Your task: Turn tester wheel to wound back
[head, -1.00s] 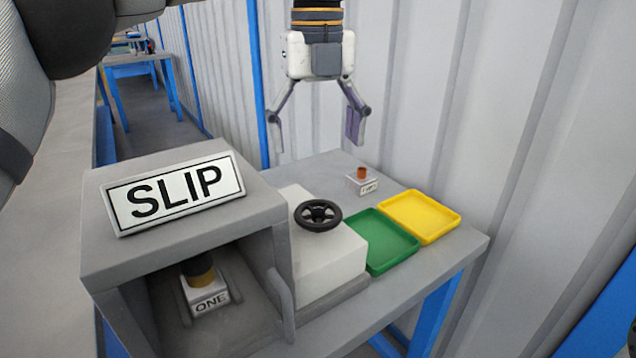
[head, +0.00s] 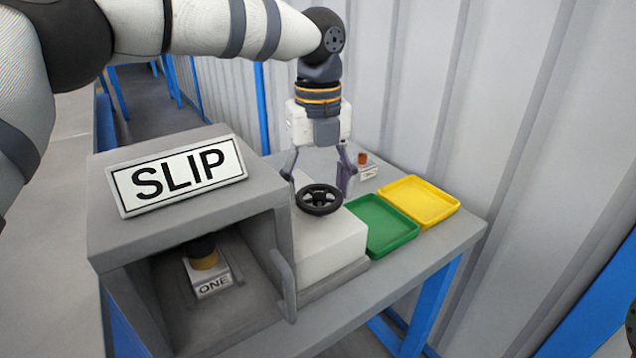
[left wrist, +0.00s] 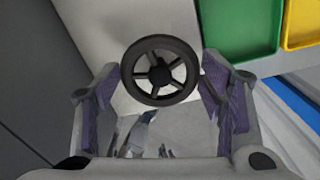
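The tester wheel (head: 319,199) is a black spoked handwheel on top of a white block (head: 325,245). My left gripper (head: 318,180) points down just behind and above the wheel, its fingers spread apart. In the left wrist view the wheel (left wrist: 160,70) lies ahead of and between the open fingers (left wrist: 162,100), with no clear contact. The grey tester housing (head: 200,225) bears a SLIP sign (head: 180,176). A block marked ONE (head: 210,275) with a black and tan top sits inside its open bay. My right gripper is not in view.
A green tray (head: 380,228) and a yellow tray (head: 420,202) lie right of the white block; both are empty. A small labelled block with an orange-brown top (head: 363,160) stands behind. A corrugated wall (head: 480,100) closes off the back.

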